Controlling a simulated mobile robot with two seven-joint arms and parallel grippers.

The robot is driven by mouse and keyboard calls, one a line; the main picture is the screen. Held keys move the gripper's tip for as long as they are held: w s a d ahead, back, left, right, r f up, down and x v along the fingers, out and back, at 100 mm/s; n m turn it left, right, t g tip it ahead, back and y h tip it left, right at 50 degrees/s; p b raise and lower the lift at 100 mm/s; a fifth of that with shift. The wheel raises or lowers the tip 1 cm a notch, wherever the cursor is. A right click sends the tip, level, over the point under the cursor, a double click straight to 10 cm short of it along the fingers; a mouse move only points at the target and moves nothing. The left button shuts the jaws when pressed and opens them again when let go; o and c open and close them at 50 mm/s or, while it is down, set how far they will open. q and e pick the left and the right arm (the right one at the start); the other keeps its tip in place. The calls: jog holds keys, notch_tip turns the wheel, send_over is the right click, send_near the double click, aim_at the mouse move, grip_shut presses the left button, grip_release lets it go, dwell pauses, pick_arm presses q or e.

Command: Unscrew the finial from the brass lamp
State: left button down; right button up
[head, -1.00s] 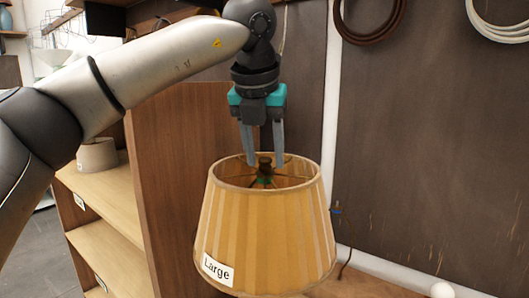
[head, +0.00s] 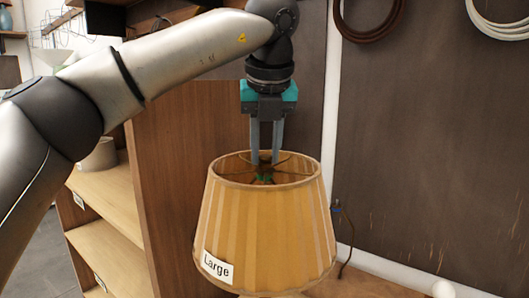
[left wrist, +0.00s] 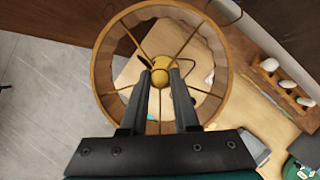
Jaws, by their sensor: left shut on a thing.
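The lamp's pleated tan shade (head: 265,235), with a "Large" label, stands below my left gripper (head: 265,162). The gripper points straight down into the open top of the shade, its fingers close together on the finial at the centre of the wire spokes. The fingers mostly hide the finial in the head view. The shade hides the lamp's brass body. My right gripper is not in view.
A wooden shelf unit (head: 105,200) with a small shade on it stands at left. A cord (head: 347,240) hangs right of the lamp. Coiled cables (head: 370,22) hang on the dark wall. A rack of white bulbs (left wrist: 287,82) lies at right in the wrist view.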

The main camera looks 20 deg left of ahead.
pick_arm(q)
jog(key=n+y, duration=0.1)
jog(key=n, duration=0.3)
jog(key=shift+d+g, duration=0.1)
jog(key=shift+g, duration=0.3)
jog(key=shift+r+y, duration=0.1)
jog(key=shift+y, duration=0.2)
jog(key=shift+w+n+p, duration=0.1)
jog(key=shift+n+p, duration=0.45)
jog(key=shift+n, duration=0.45)
jog(key=n+p, duration=0.1)
jog(key=n+g+p, duration=0.1)
jog(key=n, duration=0.1)
jog(key=n+g+y+p, duration=0.1)
jog(key=p, duration=0.1)
jog(key=shift+w+r+n, duration=0.1)
jog(key=shift+r+n, duration=0.15)
jog(key=shift+n, duration=0.15)
jog(key=shift+d+n+p, duration=0.1)
jog(key=shift+n+p, duration=0.2)
jog(key=shift+n, duration=0.2)
jog(key=shift+f+g, duration=0.15)
jog(key=shift+g, duration=0.15)
jog(key=shift+f, duration=0.1)
